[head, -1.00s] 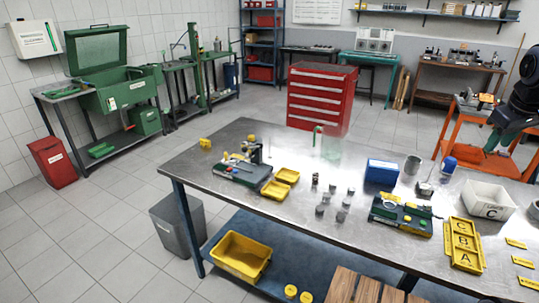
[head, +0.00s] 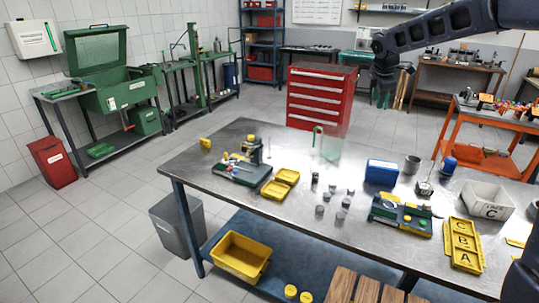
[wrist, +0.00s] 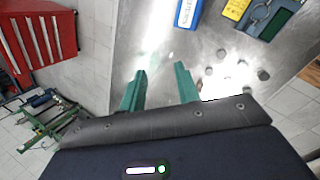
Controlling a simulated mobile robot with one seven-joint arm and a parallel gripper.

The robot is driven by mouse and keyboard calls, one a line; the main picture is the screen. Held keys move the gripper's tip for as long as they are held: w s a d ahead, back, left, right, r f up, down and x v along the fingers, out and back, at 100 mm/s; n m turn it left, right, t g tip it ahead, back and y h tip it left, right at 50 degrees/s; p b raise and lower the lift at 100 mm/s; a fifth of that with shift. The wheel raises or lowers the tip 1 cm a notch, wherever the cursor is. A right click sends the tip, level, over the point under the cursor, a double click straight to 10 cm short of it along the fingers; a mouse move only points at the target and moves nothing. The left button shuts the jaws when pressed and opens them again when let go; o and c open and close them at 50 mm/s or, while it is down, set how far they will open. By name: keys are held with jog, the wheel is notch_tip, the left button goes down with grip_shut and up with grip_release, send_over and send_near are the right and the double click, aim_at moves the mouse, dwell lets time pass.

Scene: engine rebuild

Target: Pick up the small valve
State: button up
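I cannot single out the small valve for certain. Several small grey metal parts (head: 319,210) stand on the middle of the steel table, and they show as grey round pieces in the wrist view (wrist: 263,75). A thin upright rod-like piece (head: 269,148) stands near the table's back edge, too small to identify. My gripper (head: 385,95) hangs at the upper right, in front of the far benches in the picture and apart from the table parts. In the wrist view its two green fingers (wrist: 160,88) are spread with nothing between them.
A red drawer cabinet (head: 320,98) stands behind.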

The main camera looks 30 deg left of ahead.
jog(key=a+f+n, duration=0.4)
jog(key=a+f, duration=0.1)
jog(key=a, duration=0.6)
jog(key=a+f+n, duration=0.4)
jog(key=a+n, duration=0.1)
jog(key=a, duration=0.7)
jog(key=s+a+f+n+y, duration=0.1)
jog(key=s+a+f+n, duration=0.1)
jog(key=a+f+n, duration=0.5)
jog(key=s+a+f, duration=0.3)
jog(key=a+f, duration=0.2)
jog(key=a, duration=0.6)
jog(key=x, duration=1)
jog(key=shift+s+a+f, duration=0.1)
jog(key=shift+a+f, duration=0.15)
jog(key=shift+a, duration=0.05)
grip_shut()
